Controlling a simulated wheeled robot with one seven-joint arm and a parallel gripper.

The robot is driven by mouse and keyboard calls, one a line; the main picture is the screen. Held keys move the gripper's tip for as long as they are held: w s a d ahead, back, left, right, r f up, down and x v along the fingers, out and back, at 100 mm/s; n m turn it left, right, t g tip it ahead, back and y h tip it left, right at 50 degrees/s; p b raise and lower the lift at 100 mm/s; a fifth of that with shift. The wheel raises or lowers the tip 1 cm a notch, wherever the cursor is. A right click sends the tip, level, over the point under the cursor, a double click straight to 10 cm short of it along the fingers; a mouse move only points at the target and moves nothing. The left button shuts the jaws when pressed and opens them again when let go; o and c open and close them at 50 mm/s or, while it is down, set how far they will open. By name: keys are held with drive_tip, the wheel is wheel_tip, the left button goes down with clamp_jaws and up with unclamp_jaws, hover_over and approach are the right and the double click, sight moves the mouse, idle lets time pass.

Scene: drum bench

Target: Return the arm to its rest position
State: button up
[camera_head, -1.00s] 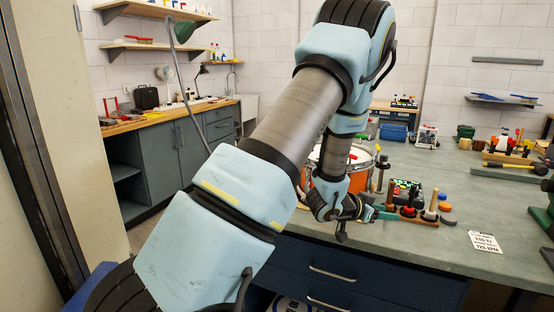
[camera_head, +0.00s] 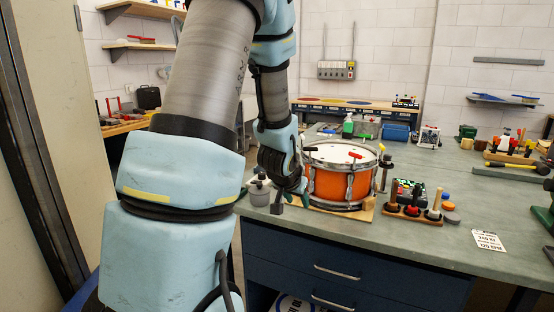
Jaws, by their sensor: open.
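My gripper (camera_head: 290,205) hangs at the end of my pale blue arm, near the front edge of the workbench (camera_head: 400,232). It is in front of and left of the orange snare drum (camera_head: 328,186), and its fingers point downward. No object shows between its fingers. My arm rises large through the left half of the view, with its upper part cut off by the top edge. The drum stands upright on a wooden board (camera_head: 368,214), with a small red-handled tool (camera_head: 355,156) on its head.
A grey pot (camera_head: 259,193) stands close to the left of my gripper. A wooden rack (camera_head: 412,214) with several tools and a white card (camera_head: 487,241) lie to the right. A green bottle (camera_head: 348,126) and a blue bin (camera_head: 396,131) stand behind. The bench front between rack and card is clear.

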drive_tip(key=s+a+r+n+g+y, duration=0.1)
drive_tip(key=s+a+n+g, duration=0.1)
drive_tip(key=s+a, duration=0.4)
drive_tip(key=s+a+r+n+g+y, duration=0.1)
drive_tip(key=s+a+n+g, duration=0.1)
drive_tip(key=s+a, duration=0.4)
drive_tip(key=s+g, duration=0.1)
drive_tip(key=s, duration=0.3)
drive_tip(key=shift+s+r+g+y, duration=0.3)
drive_tip(key=shift+s+r+y, duration=0.05)
drive_tip(key=shift+y, duration=0.05)
